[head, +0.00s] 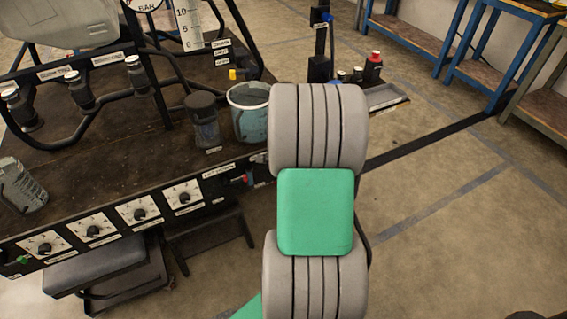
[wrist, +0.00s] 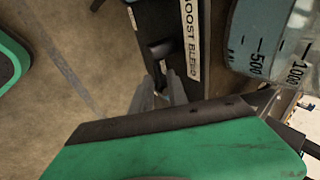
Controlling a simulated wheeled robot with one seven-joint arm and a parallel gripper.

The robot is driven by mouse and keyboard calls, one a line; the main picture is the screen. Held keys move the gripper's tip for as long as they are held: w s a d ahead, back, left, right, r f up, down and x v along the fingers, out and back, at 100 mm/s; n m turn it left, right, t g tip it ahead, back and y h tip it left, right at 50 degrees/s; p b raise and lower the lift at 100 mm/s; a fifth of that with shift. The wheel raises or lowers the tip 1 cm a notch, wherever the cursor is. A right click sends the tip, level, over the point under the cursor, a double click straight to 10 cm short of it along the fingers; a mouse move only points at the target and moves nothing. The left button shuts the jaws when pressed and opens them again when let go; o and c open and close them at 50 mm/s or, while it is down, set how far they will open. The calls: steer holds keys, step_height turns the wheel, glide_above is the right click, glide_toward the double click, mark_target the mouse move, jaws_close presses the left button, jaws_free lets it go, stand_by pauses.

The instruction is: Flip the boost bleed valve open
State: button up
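In the wrist view the label "BOOST BLEED" (wrist: 190,38) runs along the edge of a dark panel. Beside it is a black handle-like part (wrist: 160,48), which I take to be the bleed valve; whether it is open or closed is unclear. My gripper (wrist: 161,90) shows below it as two grey fingers, with a narrow gap between them. The fingers look apart, close to the valve's lower end; I cannot tell whether they touch it. My green wrist housing hides the lower part. In the head view my arm hides the gripper.
A blue measuring cup (head: 248,112) stands on the bench (head: 110,165) by the panel, beside a dark-lidded jar (head: 203,122). Several dial knobs (head: 140,213) line the bench front. A red-capped bottle (head: 373,68) stands behind.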

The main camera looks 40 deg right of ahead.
steer(key=shift+o, duration=0.9)
steer(key=p+v, duration=0.2)
steer(key=v, duration=0.5)
steer(key=shift+s+r, duration=0.25)
steer(key=shift+r, duration=0.1)
